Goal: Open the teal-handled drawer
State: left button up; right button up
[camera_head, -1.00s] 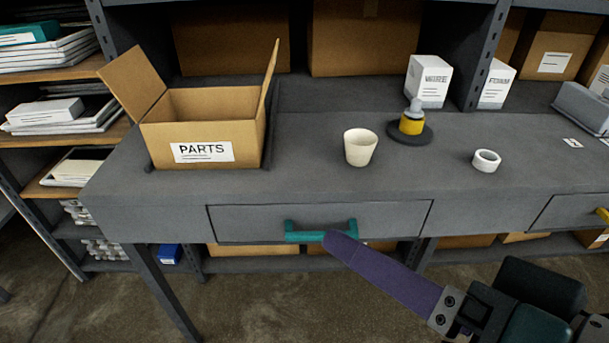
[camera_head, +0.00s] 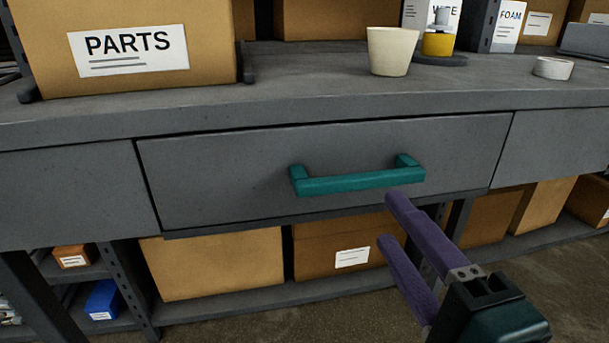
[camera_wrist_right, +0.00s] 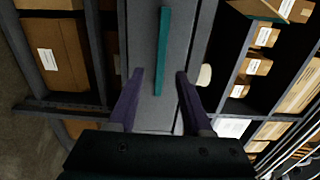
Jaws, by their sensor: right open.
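The drawer (camera_head: 240,185) is a grey front in the workbench with a teal bar handle (camera_head: 350,182) across it. It looks shut. My right gripper (camera_head: 388,220) is open, with purple fingers, just below and in front of the handle's right end. In the right wrist view the handle (camera_wrist_right: 162,60) runs upright in the picture, and its near end lies between the two spread fingers (camera_wrist_right: 157,82). I cannot tell whether a finger touches it. My left gripper is not in view.
On the bench top (camera_head: 300,95) stand a PARTS box (camera_head: 200,75), a cream cup (camera_head: 389,52), a yellow bottle (camera_head: 437,43) and a white ring (camera_head: 553,68). Cardboard boxes (camera_head: 215,262) fill the shelf under the drawer. Floor shows at lower right.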

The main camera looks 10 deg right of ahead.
aim_at(366, 185)
jog(key=w, duration=0.9)
jog(key=shift+w+a+r, duration=0.1)
jog(key=shift+w, duration=0.1)
grip_shut()
dwell(1.1)
